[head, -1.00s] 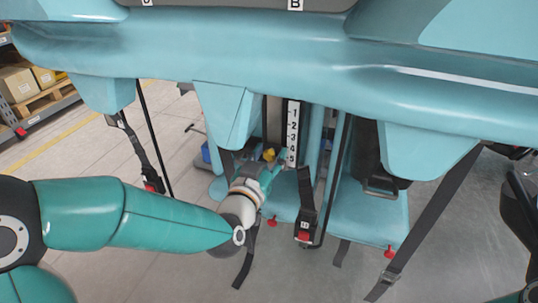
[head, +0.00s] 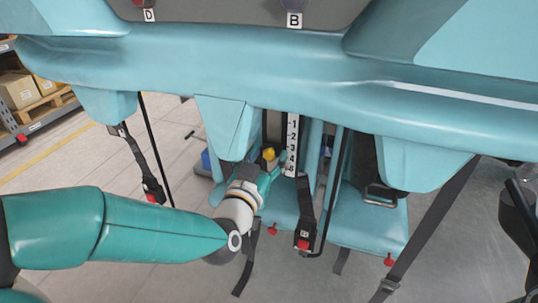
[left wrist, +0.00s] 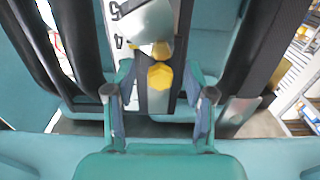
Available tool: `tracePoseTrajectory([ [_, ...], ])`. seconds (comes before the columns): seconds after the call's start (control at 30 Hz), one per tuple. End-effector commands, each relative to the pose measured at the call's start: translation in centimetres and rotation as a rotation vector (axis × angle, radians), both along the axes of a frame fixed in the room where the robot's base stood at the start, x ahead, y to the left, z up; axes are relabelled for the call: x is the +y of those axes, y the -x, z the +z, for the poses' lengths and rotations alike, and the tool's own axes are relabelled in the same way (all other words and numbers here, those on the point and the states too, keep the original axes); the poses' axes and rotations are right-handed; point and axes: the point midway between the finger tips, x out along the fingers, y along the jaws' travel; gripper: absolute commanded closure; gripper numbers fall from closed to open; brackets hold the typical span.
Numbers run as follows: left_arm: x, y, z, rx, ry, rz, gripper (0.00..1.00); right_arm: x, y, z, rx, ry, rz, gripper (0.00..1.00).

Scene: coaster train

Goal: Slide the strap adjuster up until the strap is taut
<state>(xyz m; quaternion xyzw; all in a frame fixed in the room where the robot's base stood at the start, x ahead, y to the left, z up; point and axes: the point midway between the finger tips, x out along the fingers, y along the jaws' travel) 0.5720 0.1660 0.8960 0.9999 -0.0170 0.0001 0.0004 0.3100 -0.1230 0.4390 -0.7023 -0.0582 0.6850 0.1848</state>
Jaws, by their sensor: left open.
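The yellow strap adjuster (head: 268,153) sits on a dark vertical strap (head: 271,125) beside a white scale (head: 292,145) numbered from 1 down to 5. It is near the lower half of the scale. In the left wrist view its yellow knob (left wrist: 160,76) lies between my fingers. My left gripper (left wrist: 159,92) is open, one finger on each side of the knob, with gaps on both sides. In the head view my left gripper (head: 268,174) is just below the adjuster and partly hides the strap. I cannot tell whether the strap is taut. My right gripper is not in view.
A teal seat row overhangs the strap, with a restraint bar (head: 230,65) across the front. A dark belt with a red buckle (head: 303,240) hangs right of my gripper, and another belt (head: 140,160) hangs left. Shelving with boxes (head: 18,90) stands far left.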

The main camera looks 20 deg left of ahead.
Motion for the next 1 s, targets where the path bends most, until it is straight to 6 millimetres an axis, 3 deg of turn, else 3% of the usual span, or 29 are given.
tracePoseTrajectory([
  [0.4, 0.2, 5.9, -0.1, -0.001, 0.000, -0.002, 0.46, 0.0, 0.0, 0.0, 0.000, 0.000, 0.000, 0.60],
  [1.0, 0.7, 6.2, -0.4, 0.007, -0.001, 0.010, 0.46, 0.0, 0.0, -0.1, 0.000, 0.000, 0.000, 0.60],
])
